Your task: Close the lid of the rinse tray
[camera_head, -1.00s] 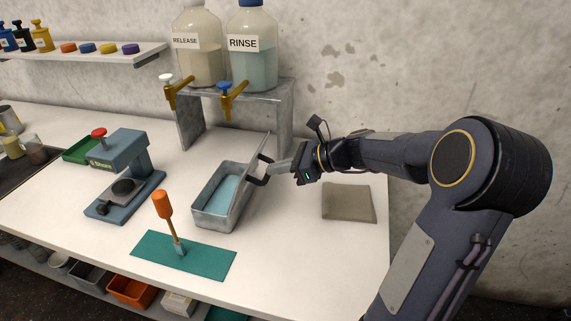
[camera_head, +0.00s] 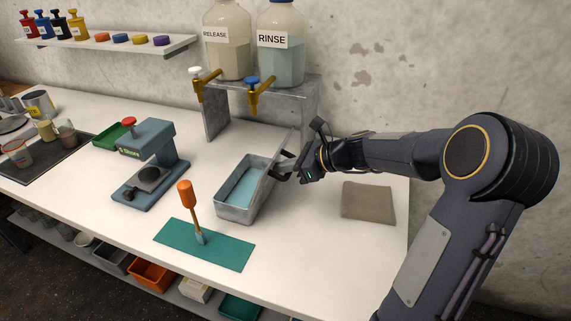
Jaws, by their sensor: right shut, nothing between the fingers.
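The rinse tray (camera_head: 236,206) is a grey metal box on the white bench with light blue liquid inside. Its lid (camera_head: 276,163) stands open, tilted up along the tray's right side. My right gripper (camera_head: 279,174) is shut and empty at the right, outer side of the lid, close against it. I cannot tell whether its fingertips touch the lid. The fingers hide part of the lid's outer edge. My left gripper is not in view.
A metal stand (camera_head: 305,100) with the RELEASE and RINSE bottles is behind the tray. A blue press (camera_head: 150,165) stands left. An orange-handled tool (camera_head: 187,195) stands on a green mat (camera_head: 225,252) in front. A folded grey cloth (camera_head: 368,202) lies right.

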